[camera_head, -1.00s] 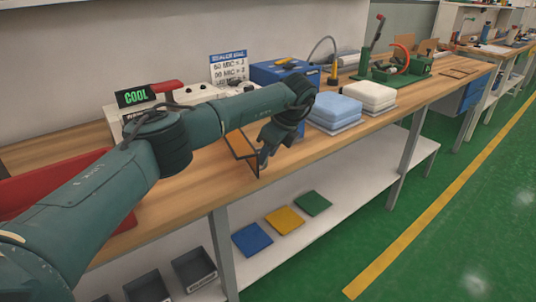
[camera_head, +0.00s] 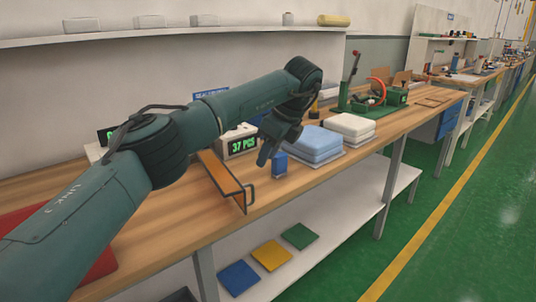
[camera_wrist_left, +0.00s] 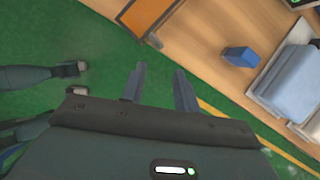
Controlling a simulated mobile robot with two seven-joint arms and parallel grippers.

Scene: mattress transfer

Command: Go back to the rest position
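My left gripper (camera_head: 266,157) hangs above the workbench (camera_head: 160,208), fingers pointing down, left of the blue mattress stack. In the left wrist view its two fingers (camera_wrist_left: 161,85) are apart with nothing between them. The light blue mattress stack (camera_head: 314,143) lies on the bench, with the white mattress stack (camera_head: 350,126) just beyond it. Both also show at the right of the left wrist view, blue (camera_wrist_left: 290,85) and white (camera_wrist_left: 308,130).
An orange-brown panel with a dark frame (camera_head: 223,178) stands by the bench's front edge. A small blue block (camera_head: 279,164) is near my left gripper. A counter reading "37 PCS" (camera_head: 240,143) stands behind my arm. Blue, yellow (camera_head: 271,255) and green pads lie on the lower shelf.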

